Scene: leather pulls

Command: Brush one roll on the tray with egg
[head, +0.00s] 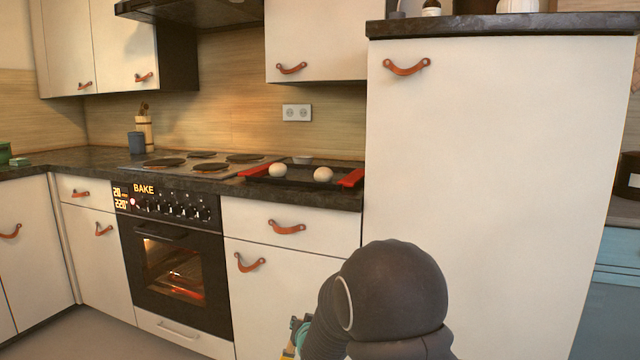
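A dark tray (300,184) with red ends lies on the counter right of the hob. I see no brush that I can make out. My dark arm is at the bottom centre, well in front of the counter. A small teal and yellow part shows at its lower left, too cut off to identify. My gripper's fingers are not visible.
The oven (170,265) is lit, with its door shut, below the hob (200,165). A tall white cabinet (480,170) stands right of the tray. A blue cup (136,142) and a utensil holder (145,130) stand behind the hob. Floor shows at lower left.

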